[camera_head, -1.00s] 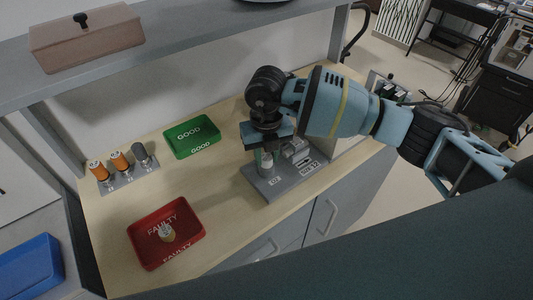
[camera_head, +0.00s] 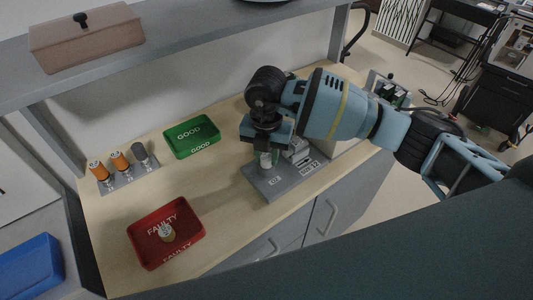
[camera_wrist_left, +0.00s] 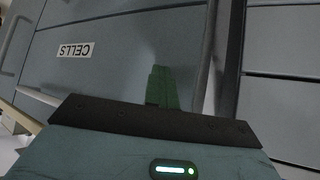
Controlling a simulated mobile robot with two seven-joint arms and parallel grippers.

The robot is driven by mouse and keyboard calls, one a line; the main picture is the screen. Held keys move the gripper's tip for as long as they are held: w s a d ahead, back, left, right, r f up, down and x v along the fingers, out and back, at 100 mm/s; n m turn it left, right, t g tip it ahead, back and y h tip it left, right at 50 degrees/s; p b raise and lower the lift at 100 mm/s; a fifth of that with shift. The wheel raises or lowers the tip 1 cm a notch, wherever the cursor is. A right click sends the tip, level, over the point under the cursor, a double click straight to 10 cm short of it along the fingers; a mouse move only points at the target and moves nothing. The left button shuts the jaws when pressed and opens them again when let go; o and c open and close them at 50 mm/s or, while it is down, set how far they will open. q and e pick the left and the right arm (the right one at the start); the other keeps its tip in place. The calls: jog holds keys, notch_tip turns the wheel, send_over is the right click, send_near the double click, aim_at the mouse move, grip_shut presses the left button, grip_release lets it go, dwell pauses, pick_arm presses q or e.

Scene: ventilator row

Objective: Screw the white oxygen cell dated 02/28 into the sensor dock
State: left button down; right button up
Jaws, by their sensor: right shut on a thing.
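My right gripper (camera_head: 266,150) points down over the grey sensor dock plate (camera_head: 259,185). It is shut on a pale cell (camera_head: 265,161), which stands upright at the dock. The jaws partly cover this cell, and its date and whether its thread is seated cannot be made out. The plate has small white labels and a grey block beside the cell. My left gripper shows in the left wrist view (camera_wrist_left: 162,87) with its green fingers together and nothing visible between them, in front of a grey cabinet front marked CELLS.
A green GOOD tray (camera_head: 180,153) is empty. A rack (camera_head: 130,181) at the left holds two orange cells and a grey one. A shelf (camera_head: 200,55) overhangs the back. Bare counter lies between trays and dock.

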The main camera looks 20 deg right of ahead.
aim_at(266, 157)
pick_arm(q)
jog(key=shift+w+r, duration=0.2)
jog(key=shift+w, duration=0.1)
pick_arm(e)
jog(key=shift+r, duration=0.15)
jog(key=shift+m, duration=1.3)
jog(key=o, duration=1.1)
jog(key=shift+r, duration=3.45)
jog(key=shift+f, duration=0.1)
